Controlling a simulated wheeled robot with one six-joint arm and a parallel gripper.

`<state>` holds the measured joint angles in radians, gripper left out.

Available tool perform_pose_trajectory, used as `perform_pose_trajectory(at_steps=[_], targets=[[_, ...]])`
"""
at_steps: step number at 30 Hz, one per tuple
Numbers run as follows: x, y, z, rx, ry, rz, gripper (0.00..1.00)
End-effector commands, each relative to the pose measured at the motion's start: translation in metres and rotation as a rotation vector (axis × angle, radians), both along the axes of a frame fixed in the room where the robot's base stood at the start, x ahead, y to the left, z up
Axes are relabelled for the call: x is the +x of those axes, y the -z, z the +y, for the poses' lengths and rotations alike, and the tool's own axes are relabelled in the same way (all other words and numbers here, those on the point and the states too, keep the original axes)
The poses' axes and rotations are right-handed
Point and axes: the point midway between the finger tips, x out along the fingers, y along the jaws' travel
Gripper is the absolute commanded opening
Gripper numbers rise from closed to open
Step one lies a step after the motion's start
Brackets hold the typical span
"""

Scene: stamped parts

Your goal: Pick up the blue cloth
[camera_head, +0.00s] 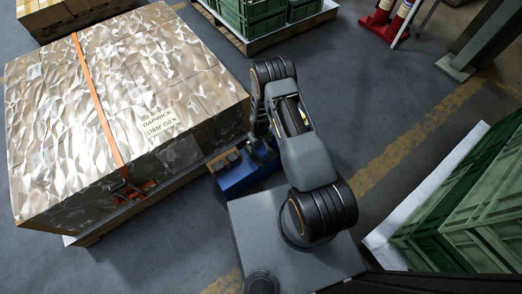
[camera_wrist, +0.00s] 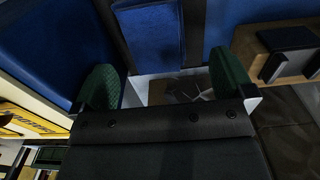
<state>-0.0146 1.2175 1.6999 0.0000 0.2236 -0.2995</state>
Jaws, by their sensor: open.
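In the wrist view, a small blue rectangular piece (camera_wrist: 150,35), which looks like the folded blue cloth, lies between dark strips at the top centre. Larger blue surfaces (camera_wrist: 45,45) flank it. My gripper (camera_wrist: 167,83) is open, with green-padded fingers on both sides and nothing between them. The blue piece is just beyond the fingertips, apart from them as far as I can tell. In the head view, a blue object (camera_head: 240,178) sits beside the wrapped load, partly under my arm. The cloth cannot be made out there, and my arm hides the fingertips.
A foil-wrapped load (camera_head: 120,105) with an orange strap (camera_head: 95,90) stands on a pallet at left. Green crates (camera_head: 470,215) stand at right, and more green crates (camera_head: 250,15) at the top. Red stands (camera_head: 385,20) are far back. Grey floor is open right of my arm.

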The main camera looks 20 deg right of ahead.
Motion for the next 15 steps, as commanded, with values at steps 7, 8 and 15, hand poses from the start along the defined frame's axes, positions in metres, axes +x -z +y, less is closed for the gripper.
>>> perform_pose_trajectory(at_steps=[7,8,15], targets=[[-0.001,0.020,-0.003,0.000,0.001,0.001,1.00],[-0.002,0.025,-0.003,0.000,0.001,0.001,1.00],[-0.002,0.052,-0.005,0.000,0.000,-0.001,1.00]])
